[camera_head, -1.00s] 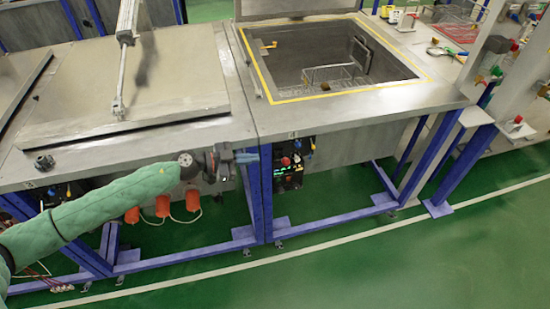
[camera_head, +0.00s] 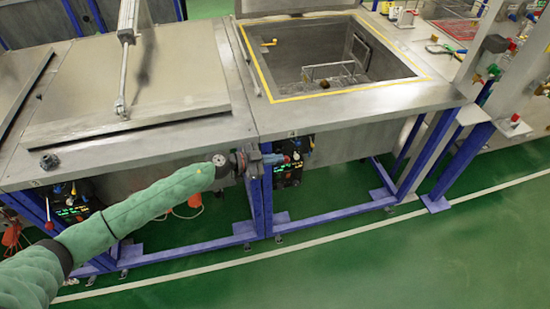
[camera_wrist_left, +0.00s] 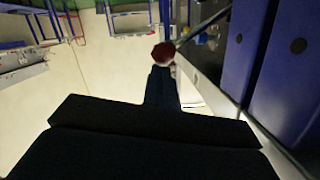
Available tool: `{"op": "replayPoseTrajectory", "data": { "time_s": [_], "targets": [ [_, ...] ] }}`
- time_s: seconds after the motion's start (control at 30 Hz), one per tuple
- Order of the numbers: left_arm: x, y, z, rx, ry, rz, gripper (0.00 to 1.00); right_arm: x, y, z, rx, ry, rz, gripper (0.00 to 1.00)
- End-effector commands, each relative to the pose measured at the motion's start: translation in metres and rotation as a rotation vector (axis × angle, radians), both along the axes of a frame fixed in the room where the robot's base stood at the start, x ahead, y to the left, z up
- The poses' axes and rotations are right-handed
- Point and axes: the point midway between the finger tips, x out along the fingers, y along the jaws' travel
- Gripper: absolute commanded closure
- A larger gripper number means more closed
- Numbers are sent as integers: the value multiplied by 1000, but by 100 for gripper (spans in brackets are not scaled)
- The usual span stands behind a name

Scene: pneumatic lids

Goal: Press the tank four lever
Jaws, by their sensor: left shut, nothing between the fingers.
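The tank with the yellow-edged opening (camera_head: 345,99) stands open at the upper middle; I take it as tank four, though its label is too small to read. Its dark control panel (camera_head: 290,172) is on the front below the rim. A lever with a dark red knob (camera_wrist_left: 163,52) shows in the left wrist view, just beyond my fingertips. My left gripper (camera_head: 283,159) is shut and empty, pointing right in front of the panel. It partly hides the panel and lever in the head view. In the left wrist view its fingertips (camera_wrist_left: 162,72) overlap the knob; I cannot tell whether they touch.
A closed tank lid (camera_head: 130,95) with a cylinder lies to the left. Another panel with a red-knobbed lever (camera_head: 48,226) is at lower left. Blue frame legs (camera_head: 257,205) stand below the tanks. The green floor in front (camera_head: 400,260) is clear.

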Motion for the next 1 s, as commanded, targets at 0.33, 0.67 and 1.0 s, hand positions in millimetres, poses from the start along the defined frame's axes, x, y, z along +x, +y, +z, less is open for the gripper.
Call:
{"op": "replayPoseTrajectory", "data": {
  "time_s": [0.33, 0.67, 1.0],
  "targets": [
    [0, 0, 0, 1, -3, 0, 100, 0, -2, -1, -2, 1, 0, 38],
    [-4, -1, -6, 19, -58, 0, 100, 1, -1, 1, -1, -2, 0, 38],
    [-9, -3, -14, 41, -126, 1, 100, 1, 2, 0, 2, 0, -1, 38]
  ]
}}
